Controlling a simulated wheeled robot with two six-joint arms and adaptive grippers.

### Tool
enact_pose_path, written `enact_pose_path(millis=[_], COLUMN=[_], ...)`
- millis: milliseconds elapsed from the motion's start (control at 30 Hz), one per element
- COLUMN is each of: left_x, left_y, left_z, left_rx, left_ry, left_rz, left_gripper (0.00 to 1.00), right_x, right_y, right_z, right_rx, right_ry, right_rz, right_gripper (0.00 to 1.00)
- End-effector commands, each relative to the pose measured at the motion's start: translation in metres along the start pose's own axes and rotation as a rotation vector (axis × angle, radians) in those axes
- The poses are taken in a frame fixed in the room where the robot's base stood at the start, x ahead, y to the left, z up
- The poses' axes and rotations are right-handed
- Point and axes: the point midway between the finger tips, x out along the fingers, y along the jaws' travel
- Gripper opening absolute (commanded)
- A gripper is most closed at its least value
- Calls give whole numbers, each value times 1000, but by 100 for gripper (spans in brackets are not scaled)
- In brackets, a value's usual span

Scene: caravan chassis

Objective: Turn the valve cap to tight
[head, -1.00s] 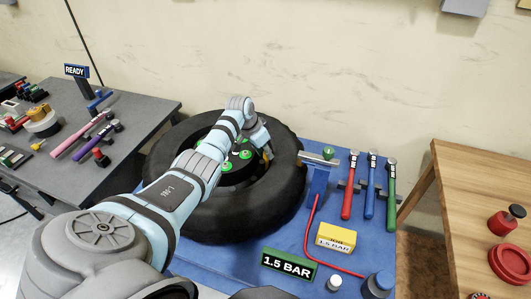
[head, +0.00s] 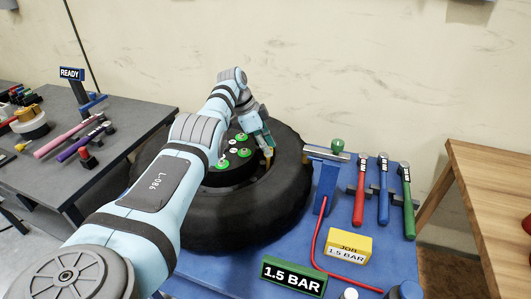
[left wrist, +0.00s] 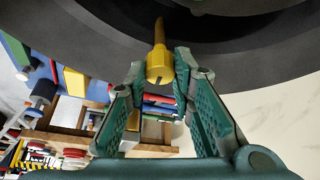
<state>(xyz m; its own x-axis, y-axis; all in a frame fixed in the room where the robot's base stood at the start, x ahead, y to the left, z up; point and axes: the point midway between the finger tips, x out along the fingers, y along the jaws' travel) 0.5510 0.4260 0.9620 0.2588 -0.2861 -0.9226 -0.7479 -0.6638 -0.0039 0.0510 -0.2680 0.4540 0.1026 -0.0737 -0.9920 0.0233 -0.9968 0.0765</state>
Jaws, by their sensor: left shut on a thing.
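A black tyre (head: 285,190) lies flat on a blue bench top. The yellow valve cap (left wrist: 160,68) sits on a yellow-brown stem at the wheel's dark inner side, seen in the left wrist view. It shows as a small yellow spot in the head view (head: 267,153). My left gripper (head: 266,146) reaches down inside the tyre's right inner edge. It is shut on the cap, with a green finger at each side. How far the cap is turned cannot be told. My right gripper is out of view.
A blue stand (head: 326,180) with a metal bar is right of the tyre. Red, blue and green-handled tools (head: 383,200) lie beyond it.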

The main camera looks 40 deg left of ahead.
Motion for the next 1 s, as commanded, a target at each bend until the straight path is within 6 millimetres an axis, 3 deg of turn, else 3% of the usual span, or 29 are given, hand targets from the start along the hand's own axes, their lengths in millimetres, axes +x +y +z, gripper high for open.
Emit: enact_pose_path(millis=[367, 400, 500, 833, 1000], left_x=[1, 1, 1, -2, -31], left_y=[2, 2, 1, 0, 0], left_z=[0, 0, 0, 1, 0], left_rx=[4, 4, 4, 3, 5], left_ry=[-3, -3, -2, -1, -1], left_rz=[8, 8, 7, 3, 0], left_gripper=[0, 26, 42, 42, 42], right_x=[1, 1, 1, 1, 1], right_y=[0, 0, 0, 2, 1], right_z=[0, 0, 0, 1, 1], right_rx=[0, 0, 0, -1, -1], right_ry=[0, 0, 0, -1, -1], right_rz=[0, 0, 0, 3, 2], right_gripper=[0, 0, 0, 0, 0])
